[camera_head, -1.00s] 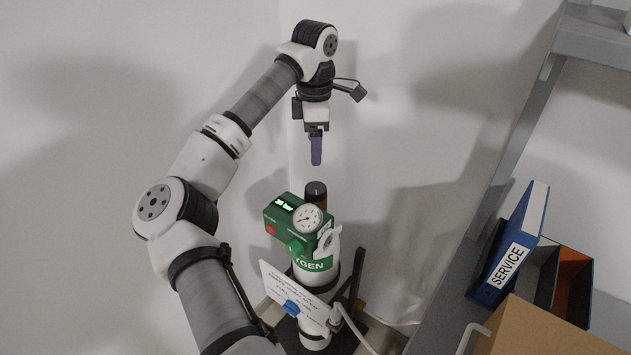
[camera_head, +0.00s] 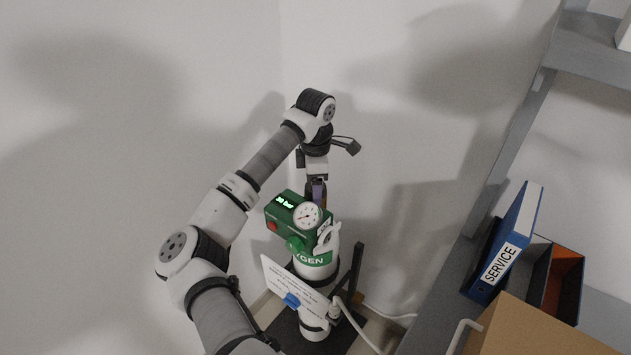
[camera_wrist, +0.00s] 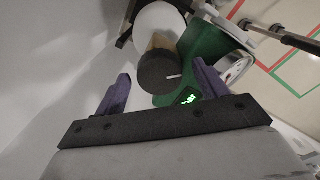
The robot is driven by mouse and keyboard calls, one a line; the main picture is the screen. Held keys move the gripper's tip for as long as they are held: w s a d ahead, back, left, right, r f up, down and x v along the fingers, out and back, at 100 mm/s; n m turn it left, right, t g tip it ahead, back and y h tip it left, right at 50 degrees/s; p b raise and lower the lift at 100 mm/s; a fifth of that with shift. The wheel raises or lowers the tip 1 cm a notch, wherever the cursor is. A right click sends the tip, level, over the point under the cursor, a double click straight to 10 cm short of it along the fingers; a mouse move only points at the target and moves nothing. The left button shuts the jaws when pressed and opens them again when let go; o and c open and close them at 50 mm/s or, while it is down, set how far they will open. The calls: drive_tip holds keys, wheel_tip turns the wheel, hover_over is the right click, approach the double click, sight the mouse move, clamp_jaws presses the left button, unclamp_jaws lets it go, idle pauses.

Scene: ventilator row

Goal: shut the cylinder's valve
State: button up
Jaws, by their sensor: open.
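The oxygen cylinder (camera_head: 316,268) stands upright, white with a green label band. The valve's dark round knob (camera_wrist: 158,72) with a white line shows in the wrist view, on a brown neck. My gripper (camera_head: 317,192) points down behind the block in the head view. Its purple fingers are open, one on either side of the knob in the wrist view (camera_wrist: 162,75). Contact cannot be told. The knob is mostly hidden in the head view.
A white card (camera_head: 294,281) with a blue clip is in front of the cylinder. A dark post (camera_head: 356,270) and white hose (camera_head: 356,325) are at its right. Grey shelving (camera_head: 520,140), a blue SERVICE binder (camera_head: 507,250) and a cardboard box (camera_head: 540,330) are at the right.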

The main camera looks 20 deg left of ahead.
drive_tip(key=c, duration=1)
drive_tip(key=shift+o, duration=0.2)
